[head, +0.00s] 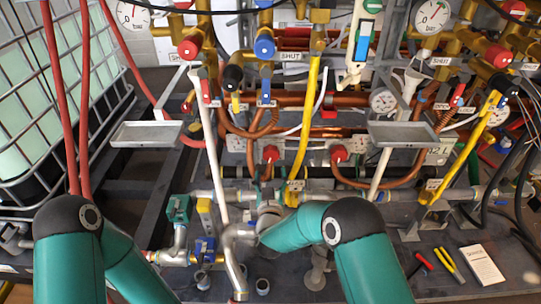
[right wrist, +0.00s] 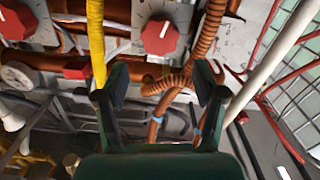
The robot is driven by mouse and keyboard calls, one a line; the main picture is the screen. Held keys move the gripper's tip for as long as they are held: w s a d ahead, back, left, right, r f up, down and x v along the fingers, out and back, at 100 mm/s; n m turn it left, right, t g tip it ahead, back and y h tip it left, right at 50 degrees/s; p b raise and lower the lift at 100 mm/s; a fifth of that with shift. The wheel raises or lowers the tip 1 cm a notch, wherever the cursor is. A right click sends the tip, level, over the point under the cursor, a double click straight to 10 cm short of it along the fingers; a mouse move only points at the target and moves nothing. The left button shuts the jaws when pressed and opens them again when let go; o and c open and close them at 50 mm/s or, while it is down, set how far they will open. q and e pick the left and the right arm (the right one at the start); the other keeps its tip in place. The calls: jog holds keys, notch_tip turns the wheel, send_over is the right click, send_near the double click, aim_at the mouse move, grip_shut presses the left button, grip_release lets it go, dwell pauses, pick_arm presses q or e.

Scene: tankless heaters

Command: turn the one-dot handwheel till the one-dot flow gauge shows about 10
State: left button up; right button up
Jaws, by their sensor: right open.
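Two red knob-like handwheels on pale plates show in the head view, the left one (head: 270,153) and the right one (head: 338,153). The dots that would tell them apart cannot be made out. In the right wrist view one red handwheel (right wrist: 160,36) is above the gap between the fingers, and another (right wrist: 16,20) is at the upper left. My right gripper (right wrist: 162,80) is open and empty, apart from both, with copper pipe beyond its fingers. A small round gauge (head: 383,100) shows at centre right; its reading is too small to tell. My left gripper is out of view.
A yellow pipe (head: 303,130) runs down between the two handwheels, with a white pipe (head: 210,140) to their left. Grey trays (head: 146,134) and (head: 403,134) jut out.

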aim_at(272, 157)
jog(key=w, duration=1)
jog(key=c, duration=0.9)
jog(key=shift+o, duration=0.2)
jog(key=shift+b, duration=0.3)
jog(key=shift+f, duration=0.1)
jog(key=shift+f+m+b, duration=0.1)
jog(key=shift+m+b, duration=0.5)
jog(key=shift+b, duration=0.45)
jog(key=m+b, duration=0.4)
jog(key=b, duration=0.2)
jog(key=m+b, duration=0.5)
jog(key=b, duration=0.1)
jog(key=shift+d+f, duration=0.15)
jog(key=shift+d, duration=0.05)
jog(key=shift+d+m+b, duration=0.1)
jog(key=shift+m+b, duration=0.85)
jog(key=shift+m, duration=0.05)
